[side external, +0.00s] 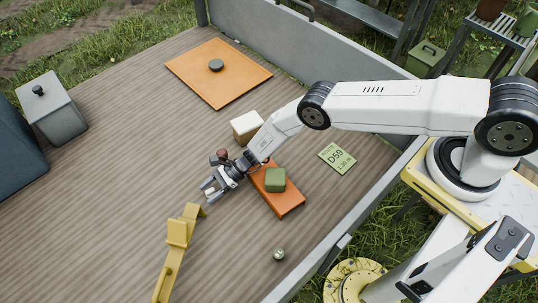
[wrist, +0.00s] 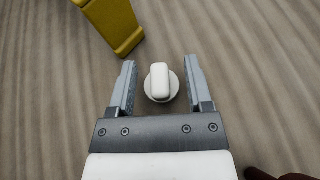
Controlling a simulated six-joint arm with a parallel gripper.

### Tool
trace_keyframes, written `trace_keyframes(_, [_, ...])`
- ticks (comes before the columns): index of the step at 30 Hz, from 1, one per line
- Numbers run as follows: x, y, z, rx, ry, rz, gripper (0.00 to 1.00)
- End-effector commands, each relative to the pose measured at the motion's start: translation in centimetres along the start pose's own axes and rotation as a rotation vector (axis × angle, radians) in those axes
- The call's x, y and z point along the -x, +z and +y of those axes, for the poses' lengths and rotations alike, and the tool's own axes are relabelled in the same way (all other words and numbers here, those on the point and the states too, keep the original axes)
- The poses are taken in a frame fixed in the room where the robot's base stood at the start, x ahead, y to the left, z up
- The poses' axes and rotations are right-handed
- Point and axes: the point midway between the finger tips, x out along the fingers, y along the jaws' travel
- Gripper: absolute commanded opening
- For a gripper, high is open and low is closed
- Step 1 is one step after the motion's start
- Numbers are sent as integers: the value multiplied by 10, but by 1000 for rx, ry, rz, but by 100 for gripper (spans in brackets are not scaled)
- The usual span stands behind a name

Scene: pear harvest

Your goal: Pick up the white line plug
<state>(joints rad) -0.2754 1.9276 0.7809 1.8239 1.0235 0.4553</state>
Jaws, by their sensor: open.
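The white line plug (wrist: 159,82) stands on the wooden deck in the wrist view, a round base with a raised oblong grip on top. My gripper (wrist: 160,75) is open, with one grey finger on each side of the plug and a gap between each finger and the plug. In the side external view my gripper (side external: 206,194) is low over the deck, and the plug is hidden or too small to make out there.
A yellow bracket (wrist: 115,22) lies close ahead-left of my gripper. An orange block (side external: 288,204) bearing a green cube (side external: 275,179) and a white box (side external: 246,126) are near my wrist. An orange mat (side external: 205,88) with a dark puck (side external: 216,65) is farther back. The deck's left middle is clear.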

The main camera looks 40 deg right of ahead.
Motion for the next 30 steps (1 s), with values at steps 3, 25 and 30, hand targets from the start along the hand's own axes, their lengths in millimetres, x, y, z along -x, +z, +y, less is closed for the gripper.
trace_keyframes(3, [0, 0, 0, 0, 0, 0, 65])
trace_keyframes(25, [1, -2, 1, -3, 0, 5, 0])
trace_keyframes(30, [1, -1, 1, -4, 0, 6, 0])
